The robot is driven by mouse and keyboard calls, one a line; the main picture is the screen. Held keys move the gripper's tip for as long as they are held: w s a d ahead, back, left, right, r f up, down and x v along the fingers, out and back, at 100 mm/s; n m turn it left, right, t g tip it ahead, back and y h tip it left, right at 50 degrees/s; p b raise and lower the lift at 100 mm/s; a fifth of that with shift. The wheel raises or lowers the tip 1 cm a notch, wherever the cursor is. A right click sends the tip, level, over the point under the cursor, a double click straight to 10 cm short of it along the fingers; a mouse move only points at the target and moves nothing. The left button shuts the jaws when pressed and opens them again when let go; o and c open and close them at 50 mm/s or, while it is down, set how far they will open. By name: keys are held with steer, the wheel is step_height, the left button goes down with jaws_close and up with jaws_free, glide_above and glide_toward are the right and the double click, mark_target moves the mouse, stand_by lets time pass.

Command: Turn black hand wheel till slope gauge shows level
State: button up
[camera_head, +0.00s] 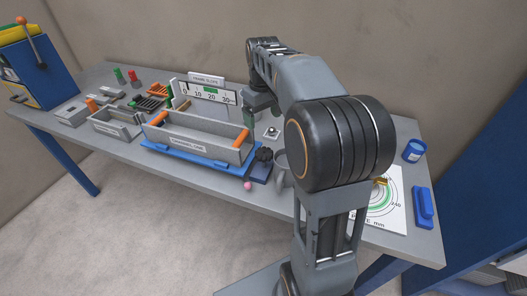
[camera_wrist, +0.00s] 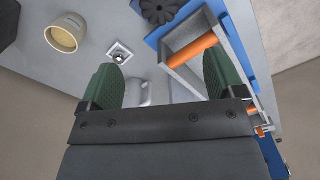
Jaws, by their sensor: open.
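The black hand wheel (camera_head: 264,155) is a lobed knob at the right end of the blue base (camera_head: 190,153) under a long grey frame (camera_head: 200,145) with orange end bars. In the wrist view the wheel (camera_wrist: 158,10) shows at the top edge, beyond my fingertips and apart from them. The slope gauge (camera_head: 207,94) is a white board behind the frame, with a scale from 0 to 30 and a green patch. Its pointer is too small to read. My gripper (camera_wrist: 160,82) is open and empty, with green pads; in the head view my arm partly hides it.
A cup (camera_wrist: 66,34) and a small square plate with a knob (camera_wrist: 119,54) lie near the wheel. A smaller grey tray (camera_head: 118,130) stands left. A dial sheet (camera_head: 394,214), blue cylinder (camera_head: 414,151) and blue block (camera_head: 424,208) are at the right. A pink ball (camera_head: 248,186) shows by the table's front edge.

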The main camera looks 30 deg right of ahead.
mark_target(263, 151)
step_height(263, 151, down, 14)
steer(key=shift+r+b, duration=0.1)
steer(key=shift+b, duration=0.25)
stand_by(0.4)
steer(key=c, duration=0.9)
